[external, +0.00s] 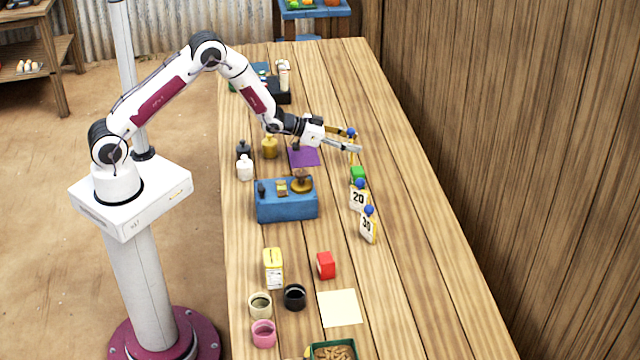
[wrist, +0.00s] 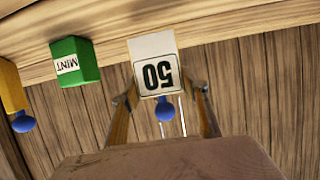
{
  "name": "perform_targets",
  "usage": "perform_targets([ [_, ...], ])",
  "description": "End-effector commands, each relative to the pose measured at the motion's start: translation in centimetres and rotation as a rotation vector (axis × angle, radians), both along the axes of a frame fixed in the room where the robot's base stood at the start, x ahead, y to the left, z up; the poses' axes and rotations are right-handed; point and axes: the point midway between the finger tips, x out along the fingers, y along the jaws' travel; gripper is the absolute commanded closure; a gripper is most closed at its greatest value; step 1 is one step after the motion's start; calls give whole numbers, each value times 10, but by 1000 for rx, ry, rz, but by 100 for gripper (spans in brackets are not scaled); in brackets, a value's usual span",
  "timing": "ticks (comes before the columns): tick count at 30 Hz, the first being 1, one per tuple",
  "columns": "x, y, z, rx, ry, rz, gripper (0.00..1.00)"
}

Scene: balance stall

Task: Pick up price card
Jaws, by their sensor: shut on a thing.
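My gripper (external: 355,141) is at the far right part of the table and shut on a price card. In the wrist view this card (wrist: 155,52) is white, shows "50" upside down, and has a blue knob at its end; it sits between the two fingers. In the external view only its blue knob (external: 351,132) shows clearly above the fingers. Whether its base touches the table is hard to tell. Two more price cards stand nearer the camera: "20" (external: 358,198) and "30" (external: 368,228), each with a blue knob.
A green mint box (external: 358,174) stands between my gripper and the "20" card; it also shows in the wrist view (wrist: 75,62). A blue balance (external: 287,208), a purple mat (external: 304,157) and small bottles are to the left. A wooden wall is on the right.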

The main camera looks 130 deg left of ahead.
Motion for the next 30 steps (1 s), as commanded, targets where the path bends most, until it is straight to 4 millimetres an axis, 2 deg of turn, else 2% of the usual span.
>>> perform_targets([
  [15, 0, 0, 67, 3, -1, -1, 72],
  [21, 0, 0, 79, 2, -1, 0, 72],
  [30, 0, 0, 82, 0, 0, 0, 72],
])
